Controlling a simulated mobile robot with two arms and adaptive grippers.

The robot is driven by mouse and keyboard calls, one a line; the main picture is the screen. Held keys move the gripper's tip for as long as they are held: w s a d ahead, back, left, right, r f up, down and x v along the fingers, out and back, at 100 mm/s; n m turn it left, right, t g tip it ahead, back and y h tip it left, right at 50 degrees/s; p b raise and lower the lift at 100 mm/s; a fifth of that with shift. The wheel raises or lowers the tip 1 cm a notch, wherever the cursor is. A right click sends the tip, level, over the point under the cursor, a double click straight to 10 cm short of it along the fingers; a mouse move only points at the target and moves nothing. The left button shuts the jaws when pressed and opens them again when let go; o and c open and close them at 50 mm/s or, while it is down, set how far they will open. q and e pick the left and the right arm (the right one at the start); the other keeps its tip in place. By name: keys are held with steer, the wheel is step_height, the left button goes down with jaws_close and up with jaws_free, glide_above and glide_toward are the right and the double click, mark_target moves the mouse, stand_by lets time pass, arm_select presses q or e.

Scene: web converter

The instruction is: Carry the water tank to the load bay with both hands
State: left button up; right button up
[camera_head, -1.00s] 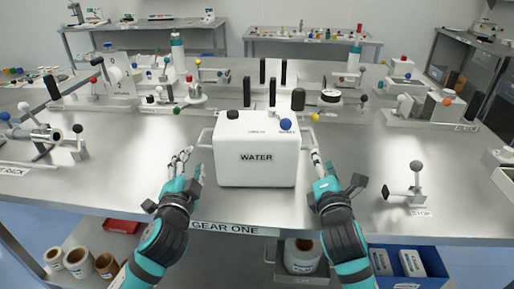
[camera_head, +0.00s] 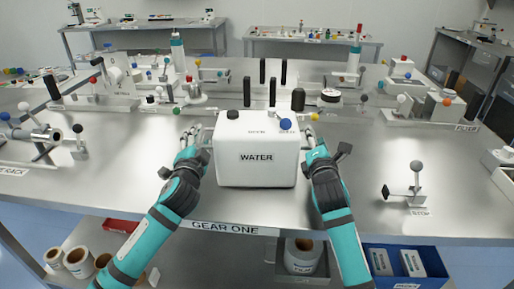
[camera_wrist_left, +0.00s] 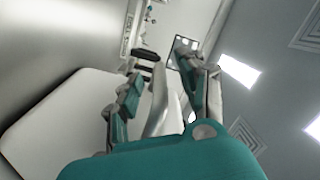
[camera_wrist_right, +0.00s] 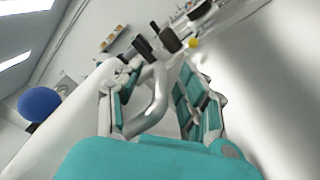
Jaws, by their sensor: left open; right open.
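The white water tank (camera_head: 257,171), labelled WATER, stands upright on the metal table, with a blue knob and a black cap on top. A bar handle sticks out from each side. My left gripper (camera_head: 191,136) is open at the tank's left side; the left wrist view shows the left handle (camera_wrist_left: 160,100) between its spread fingers. My right gripper (camera_head: 309,136) is open at the right side; the right wrist view shows the right handle (camera_wrist_right: 157,105) between its spread fingers. I cannot tell whether the fingers touch the handles.
Black posts (camera_head: 273,92) and a dark cylinder (camera_head: 298,99) stand just behind the tank. A STOP lever (camera_head: 416,185) is at the right. A rack fixture (camera_head: 40,140) is at the left. The table in front of the tank is mostly clear.

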arm_select(q)
jaws_close()
arm_select(e)
jaws_close()
arm_select(q)
steer(key=shift+r, duration=0.45)
arm_select(e)
steer(key=shift+r, duration=0.4)
arm_select(q)
steer(key=shift+w, duration=0.15)
arm_select(e)
steer(key=shift+w, duration=0.15)
